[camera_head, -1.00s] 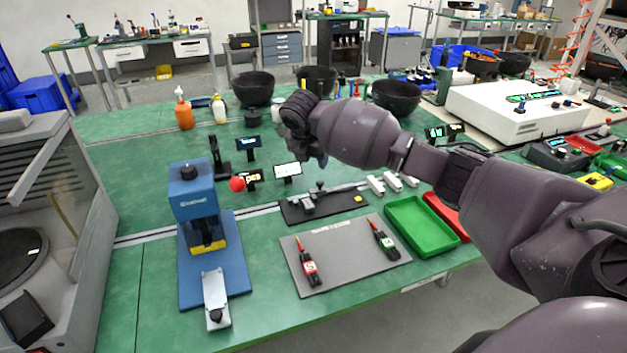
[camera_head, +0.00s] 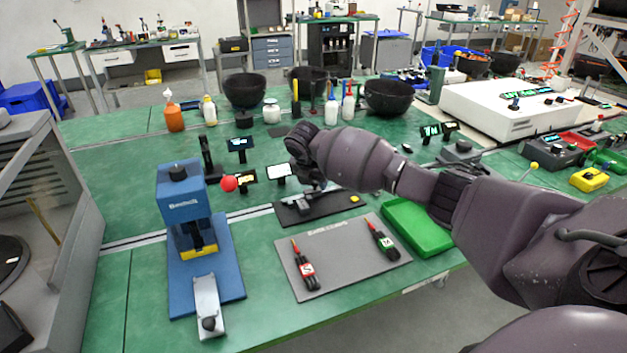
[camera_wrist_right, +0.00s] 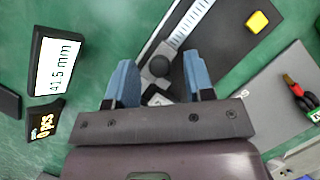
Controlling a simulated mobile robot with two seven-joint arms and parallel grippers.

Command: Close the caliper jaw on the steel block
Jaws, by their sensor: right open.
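The caliper fixture (camera_head: 345,203) is a dark base on the green bench with a silvery scale beam (camera_wrist_right: 190,22) and a yellow button (camera_head: 354,198). My right gripper (camera_head: 316,184) is over its left part. In the wrist view my right gripper (camera_wrist_right: 160,78) is open, with its blue fingers on either side of a dark round knob (camera_wrist_right: 159,66). I cannot tell whether they touch it. A pale metal piece near the palm is partly hidden, and I cannot tell if it is the steel block. The display (camera_wrist_right: 57,67) reads about 41.5 mm. My left gripper is not in view.
A grey mat (camera_head: 340,265) holds a red-marked tool (camera_head: 305,268) and a green-marked tool (camera_head: 383,241). A blue press (camera_head: 186,210) stands left, near a red ball (camera_head: 229,184). A green tray (camera_head: 415,230) lies right of the mat. Small displays stand behind the fixture.

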